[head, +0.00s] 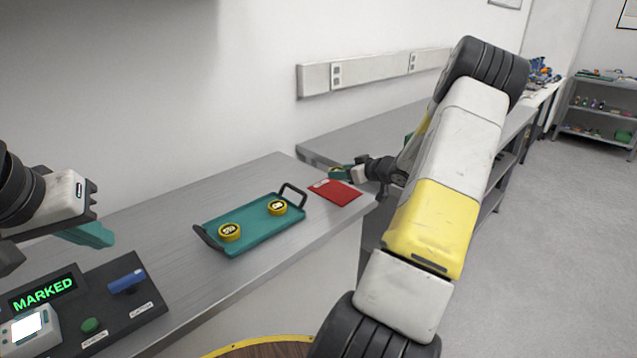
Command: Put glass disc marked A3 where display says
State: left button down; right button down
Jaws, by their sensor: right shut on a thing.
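Two discs with yellow rims and dark marked faces, a left one (229,232) and a right one (277,207), lie on a teal tray (255,241); their marks are too small to read surely. My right gripper (341,172) is shut on a disc-like thing just above a red pad (343,195) right of the tray. The fingers mostly hide this thing, and no mark shows on it. A display (43,293) at the lower left reads MARKED in green. My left gripper (95,235) is above the dark console; its jaw opening cannot be made out.
The dark console (119,325) carries a green button (91,325), a blue handle (127,281) and a pale device (30,332). The tray has raised dark handles. Bench top (180,205) behind the console is clear. Another bench (375,128) continues beyond a gap.

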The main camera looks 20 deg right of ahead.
aim_at(342, 194)
jog(key=shift+f, duration=2.65)
jog(key=shift+f, duration=0.15)
jog(key=c, duration=0.6)
grip_release()
jog(key=shift+c, duration=0.2)
